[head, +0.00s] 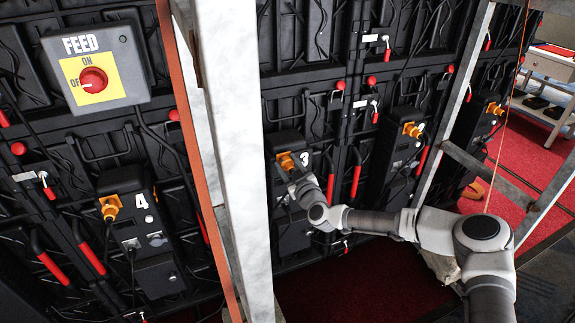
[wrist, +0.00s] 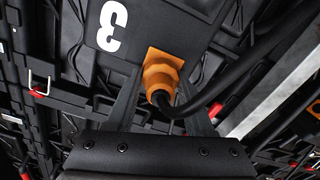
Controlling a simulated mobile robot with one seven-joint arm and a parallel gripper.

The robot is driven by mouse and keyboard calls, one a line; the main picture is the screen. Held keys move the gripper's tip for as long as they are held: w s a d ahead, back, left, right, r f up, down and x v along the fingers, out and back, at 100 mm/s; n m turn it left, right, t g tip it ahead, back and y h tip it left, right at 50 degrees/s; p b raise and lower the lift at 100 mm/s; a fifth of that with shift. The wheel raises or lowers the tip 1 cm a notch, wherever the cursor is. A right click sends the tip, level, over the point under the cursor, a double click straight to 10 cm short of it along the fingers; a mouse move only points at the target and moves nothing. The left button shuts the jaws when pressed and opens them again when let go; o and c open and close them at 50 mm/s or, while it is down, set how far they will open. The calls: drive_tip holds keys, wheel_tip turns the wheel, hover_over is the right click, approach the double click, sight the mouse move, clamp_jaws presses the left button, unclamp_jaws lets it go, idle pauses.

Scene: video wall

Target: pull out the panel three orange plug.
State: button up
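The orange plug (head: 286,161) of panel three sits in its socket on the dark box marked 3 (head: 304,159). In the wrist view the orange plug (wrist: 161,76) is at the centre, on a square orange base, with a black cable curving off to the right. My gripper (wrist: 160,85) has one finger on each side of the plug, with gaps showing, so it looks open. In the head view my gripper (head: 291,179) is just below the plug and partly hidden by my wrist. I cannot tell how deep the fingers reach around it.
A pale upright post (head: 236,130) stands left of panel three. Box 4 (head: 135,225) with its own orange plug (head: 111,206) is at left, below the grey FEED switch box (head: 96,68). Another orange plug (head: 412,130) is to the right. Red handles and loose cables cover the wall.

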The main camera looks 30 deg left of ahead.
clamp_jaws()
drive_tip(key=shift+s+d, duration=0.45)
drive_tip(key=shift+d, duration=0.1)
drive_tip(key=shift+d+f, duration=0.1)
drive_tip(key=shift+f, duration=0.05)
drive_tip(key=shift+s, duration=0.1)
drive_tip(key=shift+o, duration=0.6)
unclamp_jaws()
drive_tip(key=shift+o, duration=0.4)
drive_tip(key=shift+d, duration=0.1)
